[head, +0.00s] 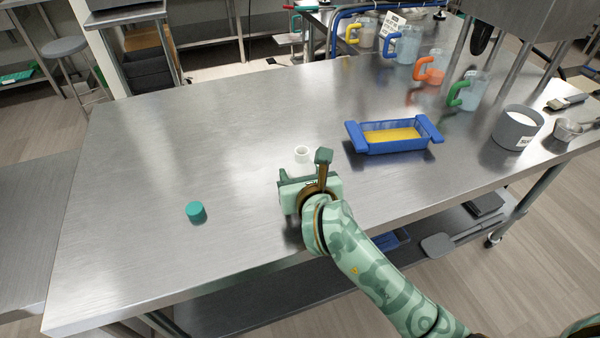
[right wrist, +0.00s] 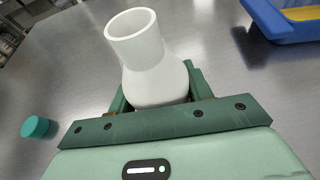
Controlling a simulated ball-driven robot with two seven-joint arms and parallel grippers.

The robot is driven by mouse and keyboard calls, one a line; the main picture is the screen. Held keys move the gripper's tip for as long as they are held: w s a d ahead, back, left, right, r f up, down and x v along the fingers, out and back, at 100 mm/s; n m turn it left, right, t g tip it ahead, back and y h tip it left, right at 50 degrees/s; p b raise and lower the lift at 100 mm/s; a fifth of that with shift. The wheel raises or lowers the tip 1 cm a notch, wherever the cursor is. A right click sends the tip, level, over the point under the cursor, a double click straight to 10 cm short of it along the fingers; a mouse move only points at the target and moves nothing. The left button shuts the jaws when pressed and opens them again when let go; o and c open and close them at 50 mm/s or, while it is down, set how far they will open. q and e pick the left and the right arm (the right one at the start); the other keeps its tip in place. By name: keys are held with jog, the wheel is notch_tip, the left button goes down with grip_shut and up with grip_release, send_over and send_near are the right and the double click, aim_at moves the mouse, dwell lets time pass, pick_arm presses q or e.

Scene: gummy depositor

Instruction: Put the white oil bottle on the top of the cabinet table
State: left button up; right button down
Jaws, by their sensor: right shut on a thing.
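The white oil bottle (right wrist: 148,58) has a wide open neck and a rounded body. My right gripper (right wrist: 155,98) is shut on its body, with a green finger on each side. In the head view only the bottle's white mouth (head: 302,153) shows beyond my right gripper (head: 312,172); the rest is hidden. The gripper is over the front middle of the steel table (head: 130,240). I cannot tell whether the bottle touches the tabletop. My left gripper is not in view.
A teal cap (head: 196,211) sits on the table to the left. A blue tray (head: 390,147) with yellow contents is to the right. Jugs with coloured handles (head: 466,92) and a grey tub (head: 517,128) stand at the far right. The table's left and back are clear.

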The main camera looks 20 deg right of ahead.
jog(key=c, duration=0.6)
grip_release()
jog(key=shift+f, duration=0.1)
jog(key=shift+r, duration=0.25)
jog(key=p+v, duration=0.3)
jog(key=v, duration=0.9)
